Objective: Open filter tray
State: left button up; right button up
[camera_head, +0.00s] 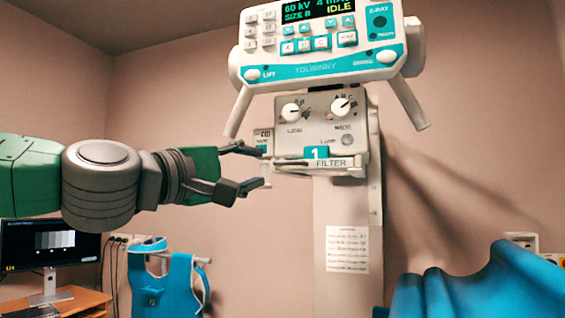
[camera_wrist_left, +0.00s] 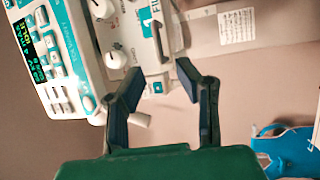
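The filter tray (camera_head: 331,163), labelled FILTER, sits at the bottom of the white collimator box (camera_head: 325,130) under the X-ray control panel. A light handle-like end (camera_head: 267,171) shows at its left side. My left gripper (camera_head: 256,168) reaches in from the left, with its two dark fingers spread near that end. In the left wrist view the fingers (camera_wrist_left: 160,80) are open with nothing between them, and the tray's dark-edged front (camera_wrist_left: 172,30) lies just beyond the tips. Whether a finger touches the tray I cannot tell. My right gripper is not in view.
A column with a paper notice (camera_head: 347,249) stands below. A monitor (camera_head: 48,249) on a desk and a blue apron (camera_head: 170,282) are at lower left; blue draped material (camera_head: 480,290) is at lower right.

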aim_at(283, 164)
pick_arm(q)
jog(key=x, duration=0.3)
jog(key=p+x, duration=0.1)
jog(key=x, duration=0.4)
jog(key=shift+d+p, duration=0.3)
jog(key=shift+d, duration=0.3)
jog(key=shift+a, duration=0.4)
jog(key=shift+c, duration=0.4)
jog(key=shift+a, duration=0.1)
grip_shut()
